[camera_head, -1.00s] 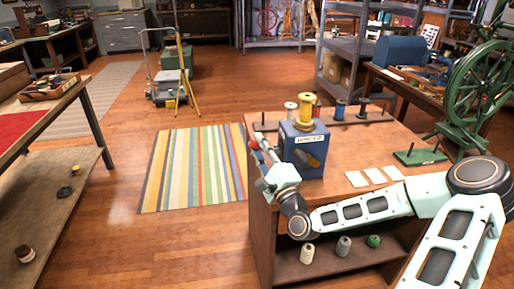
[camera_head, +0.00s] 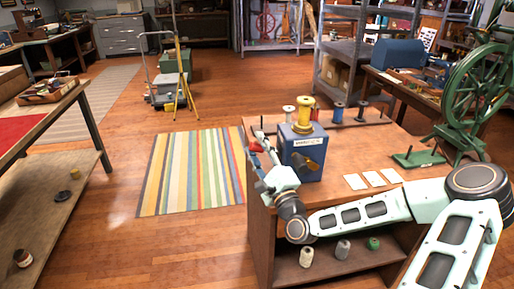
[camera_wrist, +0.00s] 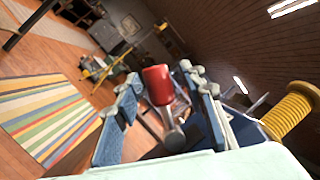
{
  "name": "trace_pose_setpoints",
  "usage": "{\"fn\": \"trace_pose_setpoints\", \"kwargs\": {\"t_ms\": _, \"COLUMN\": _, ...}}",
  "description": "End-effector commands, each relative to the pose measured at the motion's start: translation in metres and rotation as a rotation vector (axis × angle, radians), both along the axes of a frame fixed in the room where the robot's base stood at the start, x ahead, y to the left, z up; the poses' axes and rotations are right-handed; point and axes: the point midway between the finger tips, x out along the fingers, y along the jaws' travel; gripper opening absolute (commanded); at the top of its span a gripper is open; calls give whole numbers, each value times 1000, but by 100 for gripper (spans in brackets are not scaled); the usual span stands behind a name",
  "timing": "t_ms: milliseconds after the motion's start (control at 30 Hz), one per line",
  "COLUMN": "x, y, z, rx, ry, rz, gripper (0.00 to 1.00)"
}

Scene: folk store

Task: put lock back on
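A blue box (camera_head: 300,158) with a white label stands at the left end of the wooden bench. A dark and orange-yellow piece is on its front, too small to identify. A yellow spool (camera_head: 305,112) sits on top; it also shows in the wrist view (camera_wrist: 292,110). A red knob (camera_wrist: 157,85) on a metal stem shows between my fingers, and appears at the box's left side in the head view (camera_head: 256,146). My gripper (camera_wrist: 160,100) is open around the knob, with gaps visible on both sides. I cannot make out a lock clearly.
A rack of spools (camera_head: 338,111) runs along the bench back. White cards (camera_head: 373,179) and a green stand (camera_head: 419,158) lie to the right. Several spools (camera_head: 342,249) stand on the lower shelf. A striped rug (camera_head: 195,172) lies on clear floor at left.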

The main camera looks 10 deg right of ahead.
Motion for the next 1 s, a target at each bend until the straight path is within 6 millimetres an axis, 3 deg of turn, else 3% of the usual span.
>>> {"fn": "trace_pose_setpoints", "kwargs": {"t_ms": 267, "x": -12, "y": -4, "z": -4, "rx": -1, "ry": 0, "rz": -1, "gripper": 37}}
{"fn": "trace_pose_setpoints", "kwargs": {"t_ms": 700, "x": -94, "y": -23, "z": -27, "rx": 1, "ry": 2, "rz": -2, "gripper": 37}}
{"fn": "trace_pose_setpoints", "kwargs": {"t_ms": 1000, "x": -113, "y": -26, "z": -32, "rx": 0, "ry": -1, "rz": 0, "gripper": 37}}
